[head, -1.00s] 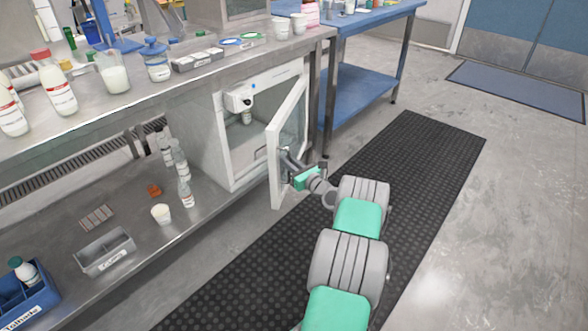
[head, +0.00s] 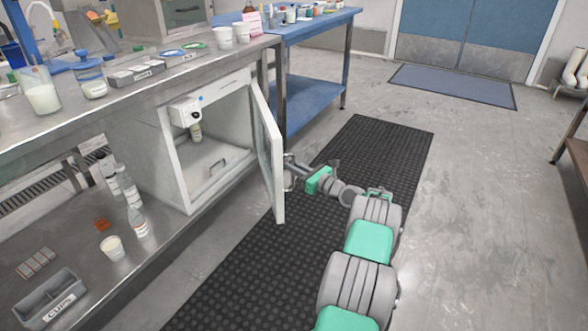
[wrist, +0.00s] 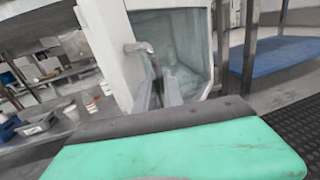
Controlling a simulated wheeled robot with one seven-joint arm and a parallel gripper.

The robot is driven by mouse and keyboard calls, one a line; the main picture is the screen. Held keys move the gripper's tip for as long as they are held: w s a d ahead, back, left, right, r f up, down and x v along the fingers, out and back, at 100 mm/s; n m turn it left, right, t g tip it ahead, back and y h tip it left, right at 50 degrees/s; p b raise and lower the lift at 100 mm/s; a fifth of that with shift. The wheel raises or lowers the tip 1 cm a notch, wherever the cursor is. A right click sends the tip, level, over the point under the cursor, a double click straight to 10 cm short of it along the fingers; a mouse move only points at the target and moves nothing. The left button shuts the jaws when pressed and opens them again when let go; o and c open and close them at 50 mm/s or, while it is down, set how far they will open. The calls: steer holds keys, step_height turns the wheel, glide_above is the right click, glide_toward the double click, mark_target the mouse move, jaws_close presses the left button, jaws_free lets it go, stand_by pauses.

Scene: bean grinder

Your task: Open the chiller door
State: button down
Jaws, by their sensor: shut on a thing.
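The chiller (head: 202,150) is a white cabinet under the steel bench, and its front stands open. Its door (head: 268,150), a white frame with a glass pane, is swung wide out to the right over the black mat. My gripper (head: 290,172) is shut on the door's handle at the outer side of the door. In the wrist view the handle (wrist: 140,48) shows as a grey bar, with my gripper's fingers (wrist: 157,88) at it and the door's glass (wrist: 182,45) behind. Inside the chiller a white device (head: 187,113) and a small handle on the floor panel show.
Bottles (head: 127,188), a cup (head: 112,247) and a grey tray (head: 52,298) stand on the lower shelf left of the chiller. A blue bench (head: 310,95) stands behind the door. The black mat (head: 370,150) and floor to the right are clear.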

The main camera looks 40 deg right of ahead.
steer(key=shift+w+r, duration=0.1)
steer(key=c, duration=1.5)
jaws_free()
steer(key=shift+o, duration=0.2)
steer(key=s+d+p, duration=0.1)
steer(key=s+p, duration=0.2)
steer(key=s, duration=0.4)
steer(key=shift+s+d, duration=0.25)
steer(key=shift+s, duration=0.15)
